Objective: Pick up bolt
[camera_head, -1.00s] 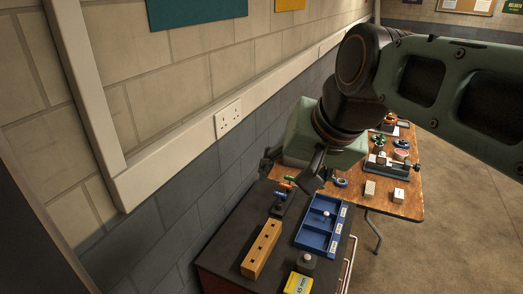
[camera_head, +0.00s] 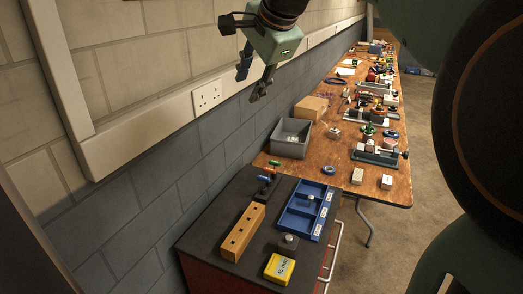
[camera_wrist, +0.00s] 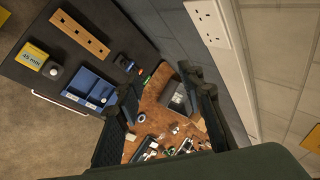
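My gripper (camera_head: 254,78) is high beside the wall, above and behind the black cabinet top. Its two dark fingers are apart with nothing between them; the wrist view also shows my gripper (camera_wrist: 165,115) open. A blue compartment tray (camera_head: 291,221) lies on the cabinet. A small pale piece (camera_head: 310,198) sits in it, perhaps the bolt, but it is too small to tell. A short grey round piece (camera_head: 289,241) stands in front of the tray; I cannot tell if it is a bolt. My gripper is well away from both.
A wooden block with holes (camera_head: 243,232), a yellow box (camera_head: 279,268) and a dark stand with coloured-handled tools (camera_head: 266,183) share the cabinet top (camera_head: 213,223). Behind is a cluttered wooden table (camera_head: 345,172) with a grey bin (camera_head: 290,138). The wall with a socket (camera_head: 207,97) is at the left.

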